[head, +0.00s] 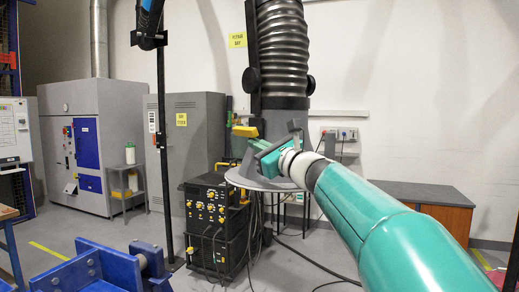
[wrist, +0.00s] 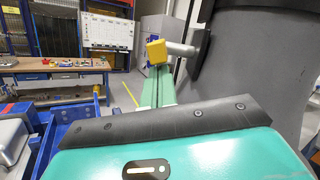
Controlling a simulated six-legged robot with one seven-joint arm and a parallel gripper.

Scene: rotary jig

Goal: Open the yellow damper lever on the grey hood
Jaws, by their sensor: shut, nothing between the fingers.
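The grey hood (head: 285,103) hangs at the centre of the head view, with a wide round plate at its bottom. The yellow damper lever (head: 244,131) sticks out to the left from its collar. In the wrist view the lever's yellow end (wrist: 156,50) sits on a short grey shaft that joins the dark hood wall (wrist: 260,55). My gripper (head: 261,152) is shut and empty, just below and to the right of the lever in the head view. In the wrist view my teal fingers (wrist: 158,85) point towards the lever; I cannot tell whether they touch it.
A black welding unit (head: 213,215) stands below left of the hood. A black post (head: 163,120) rises left of it. Blue fixture parts (head: 95,268) fill the lower left. A workbench (wrist: 55,68) is at the left of the wrist view. The space left of the lever looks clear.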

